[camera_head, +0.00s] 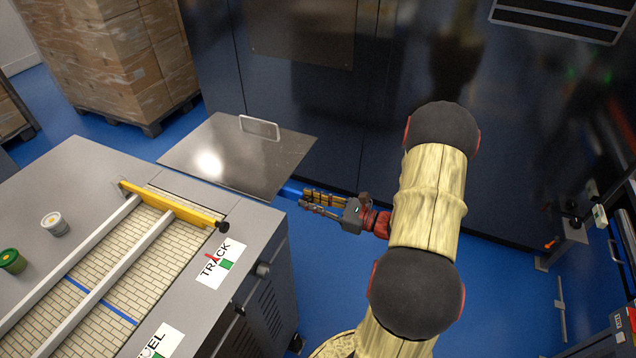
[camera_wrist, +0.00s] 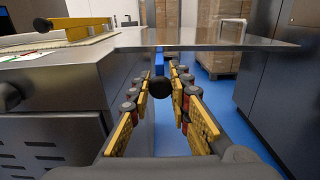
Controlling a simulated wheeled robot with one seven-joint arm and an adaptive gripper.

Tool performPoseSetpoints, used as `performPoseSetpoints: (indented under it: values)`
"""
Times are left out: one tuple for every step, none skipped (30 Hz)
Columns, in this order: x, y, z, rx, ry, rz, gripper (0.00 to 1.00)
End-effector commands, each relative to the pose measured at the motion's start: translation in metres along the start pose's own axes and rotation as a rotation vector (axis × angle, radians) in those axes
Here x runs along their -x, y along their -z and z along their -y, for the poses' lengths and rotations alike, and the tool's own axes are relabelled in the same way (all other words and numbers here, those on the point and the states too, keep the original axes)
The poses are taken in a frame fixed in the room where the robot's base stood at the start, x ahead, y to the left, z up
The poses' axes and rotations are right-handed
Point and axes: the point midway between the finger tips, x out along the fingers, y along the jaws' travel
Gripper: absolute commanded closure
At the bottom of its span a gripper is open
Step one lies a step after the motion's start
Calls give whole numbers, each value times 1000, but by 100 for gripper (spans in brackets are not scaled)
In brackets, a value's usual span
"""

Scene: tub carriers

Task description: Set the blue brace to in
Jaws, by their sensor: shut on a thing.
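The blue brace (camera_head: 291,189) shows as a short blue piece beneath the right edge of a flat metal leaf (camera_head: 230,160). In the wrist view the blue brace (camera_wrist: 159,62) hangs below the leaf (camera_wrist: 205,40), with a round black knob (camera_wrist: 159,87) at its near end. My gripper (camera_head: 306,203) reaches in from the right, just below the leaf's right corner. In the wrist view my gripper (camera_wrist: 162,76) has its yellow-padded fingers on either side of the knob, shut on the brace. The brace's far end is hidden under the leaf.
A grey bench (camera_head: 262,240) with a brick-patterned track and a yellow bar (camera_head: 170,205) stands at left. Two small cups sit on it. Dark cabinets (camera_head: 290,90) rise behind the leaf. Boxes on a pallet (camera_head: 120,60) stand at the back left. Blue floor lies open below.

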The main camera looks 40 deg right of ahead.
Motion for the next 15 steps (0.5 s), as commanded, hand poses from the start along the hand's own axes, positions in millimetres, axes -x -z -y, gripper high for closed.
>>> performPoseSetpoints:
  values:
    - [0, -4, -16, -8, -3, -2, 100]
    - [0, -3, -24, -8, -3, -2, 100]
    - [0, -2, -32, -8, -3, -2, 100]
    - [0, -2, -38, -7, -3, -2, 100]
    - [0, -2, -43, -6, -3, -2, 100]
    - [0, -1, -48, -6, -2, -2, 100]
    - [0, -1, -51, -4, -2, -2, 100]
    - [0, -1, -54, -4, -2, -2, 100]
    - [0, 0, -56, -4, -3, -1, 100]
    - [0, 0, -57, -4, -3, -1, 100]
    - [0, 0, -57, -4, -3, -1, 100]
    - [0, 1, -57, -4, -3, -1, 100]
    - [0, 1, -58, -4, -4, -1, 100]
    - [0, 1, -58, -4, -4, -1, 100]
    - [0, 1, -58, -4, -4, -1, 100]
